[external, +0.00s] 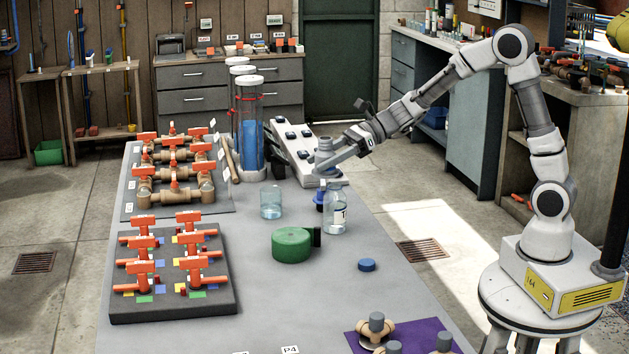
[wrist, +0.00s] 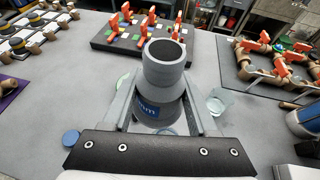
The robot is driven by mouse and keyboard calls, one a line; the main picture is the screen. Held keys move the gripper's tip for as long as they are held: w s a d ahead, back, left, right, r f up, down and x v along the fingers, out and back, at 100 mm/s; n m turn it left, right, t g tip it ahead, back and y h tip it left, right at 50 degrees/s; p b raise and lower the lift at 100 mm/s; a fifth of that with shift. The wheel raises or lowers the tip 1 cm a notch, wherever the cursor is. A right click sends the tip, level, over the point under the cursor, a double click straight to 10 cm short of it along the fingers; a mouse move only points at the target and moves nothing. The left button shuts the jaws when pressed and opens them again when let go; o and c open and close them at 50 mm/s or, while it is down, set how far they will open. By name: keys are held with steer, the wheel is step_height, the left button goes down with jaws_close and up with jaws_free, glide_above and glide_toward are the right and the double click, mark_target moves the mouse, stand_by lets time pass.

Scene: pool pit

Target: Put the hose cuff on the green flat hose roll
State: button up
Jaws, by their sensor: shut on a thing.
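The hose cuff (external: 323,150) is a grey, stepped, hollow cylinder. It stands roughly upright in my gripper (external: 326,167), whose jaws are shut on it. In the wrist view the cuff (wrist: 165,62) sits between the two fingers, its open narrow end facing up and a blue label on its wider part. The green flat hose roll (external: 291,245) lies flat on the grey table, nearer the external camera than my gripper, which is above the table and apart from it. In the wrist view only a sliver of the roll (wrist: 123,80) shows beside the left finger.
A clear labelled bottle (external: 336,215) stands just below my gripper, with a glass beaker (external: 271,203) to its left. A blue cap (external: 366,265) lies to the right. A valve board (external: 173,300) occupies the left.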

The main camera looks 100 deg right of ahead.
steer(key=b, duration=0.3)
glide_above(296, 234)
step_height(296, 234, down, 7)
steer(key=shift+r, duration=0.1)
steer(key=shift+f+b, duration=0.8)
steer(key=shift+f, duration=1.2)
steer(key=shift+f, duration=0.1)
steer(key=shift+f, duration=0.15)
steer(key=o, duration=1.4)
